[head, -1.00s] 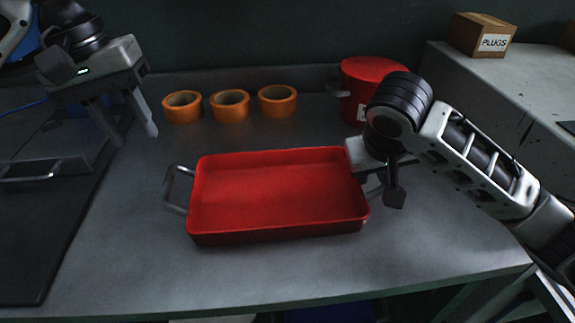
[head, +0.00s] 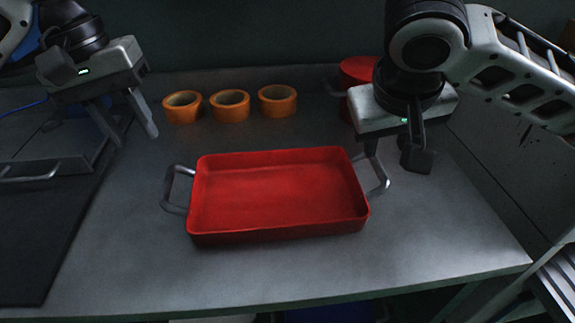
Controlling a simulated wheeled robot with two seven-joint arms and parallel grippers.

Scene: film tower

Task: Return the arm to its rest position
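My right gripper (head: 374,148) is raised over the right end of a red tray (head: 278,240). One finger shows, its tip overlapping the top of the tray's right handle (head: 381,178) in the picture; I cannot tell whether they touch. My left gripper (head: 128,122) hangs at the upper left, fingers apart and empty. The tray sits flat and empty on the grey table, with its left handle (head: 172,190) clear.
Several orange rings (head: 230,106) stand in a row behind the tray. A red pot (head: 358,73) at the back right is partly hidden by my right arm. A dark panel (head: 40,240) lies at the left. The table (head: 300,285) in front of the tray is clear.

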